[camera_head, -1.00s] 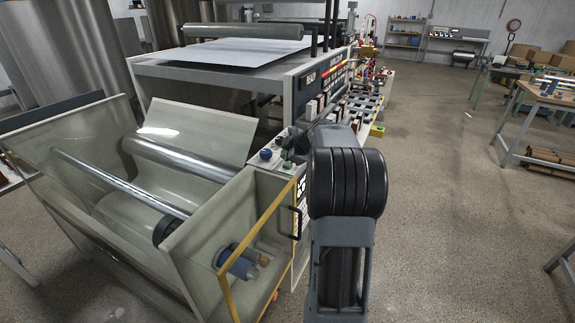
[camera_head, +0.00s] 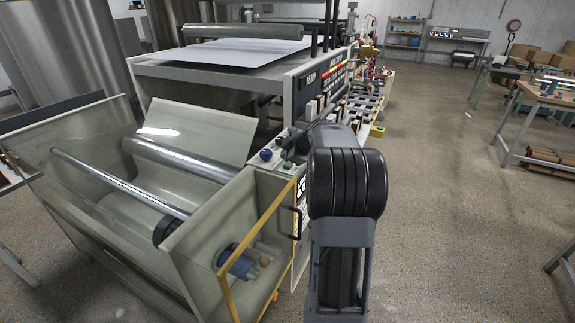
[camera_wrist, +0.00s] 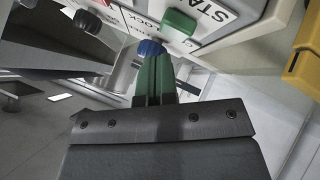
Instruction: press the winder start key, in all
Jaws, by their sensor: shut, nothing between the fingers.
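The green start key (camera_wrist: 179,25) sits beside a white label reading "STA", cut off at the edge, in the wrist view. A small green key (camera_head: 287,165) also shows on the panel in the head view. My gripper (camera_wrist: 154,62) has its green fingers together, with nothing between them. Their tips are just below and left of the green key in the picture. I cannot tell whether they touch it or whether the key is pressed in. In the head view my arm hides the gripper.
A blue knob (camera_wrist: 150,47) is beside the fingertips; it also shows in the head view (camera_head: 266,154). A yellow guard frame (camera_head: 237,285) edges the winder (camera_head: 215,222) below the panel. A screen (camera_head: 310,78) reads "READY". Open floor lies to the right.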

